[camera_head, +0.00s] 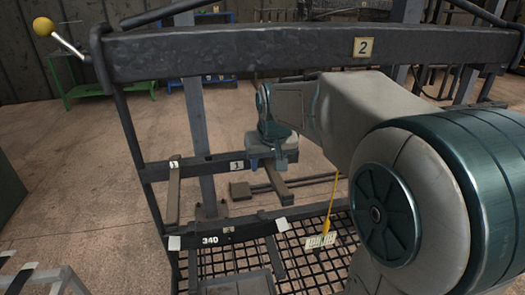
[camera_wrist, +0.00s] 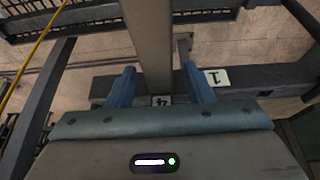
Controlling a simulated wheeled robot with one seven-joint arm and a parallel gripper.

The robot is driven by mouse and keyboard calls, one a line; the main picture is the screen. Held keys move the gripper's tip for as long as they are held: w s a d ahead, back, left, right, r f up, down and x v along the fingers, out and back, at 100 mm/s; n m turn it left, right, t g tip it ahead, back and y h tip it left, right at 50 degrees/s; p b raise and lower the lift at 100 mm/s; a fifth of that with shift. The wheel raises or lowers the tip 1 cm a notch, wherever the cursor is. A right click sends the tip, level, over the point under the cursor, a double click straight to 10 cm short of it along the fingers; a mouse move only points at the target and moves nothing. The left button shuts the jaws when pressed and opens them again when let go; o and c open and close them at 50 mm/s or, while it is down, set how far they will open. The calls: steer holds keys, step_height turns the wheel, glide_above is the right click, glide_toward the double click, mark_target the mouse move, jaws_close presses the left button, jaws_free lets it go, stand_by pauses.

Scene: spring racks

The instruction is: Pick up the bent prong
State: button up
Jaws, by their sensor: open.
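A grey-brown prong (camera_head: 279,190) juts from the middle rail of the rack toward the camera, just below my gripper (camera_head: 272,155). In the wrist view the prong (camera_wrist: 150,40) runs from the top edge down between the two blue fingers of my gripper (camera_wrist: 161,88). The fingers are open, one on each side, with a visible gap to the prong; I see no grip on it. My gripper hides the prong's root in the head view. I cannot tell clearly how far it is bent. A second prong (camera_head: 173,197) stands further left on the same rail.
A lower rail (camera_head: 240,230) marked 340 and a wire mesh (camera_head: 315,260) lie below. A yellow strap with a tag (camera_head: 321,241) hangs right of the prong. A green table (camera_head: 95,85) stands far behind.

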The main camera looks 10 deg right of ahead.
jaws_close()
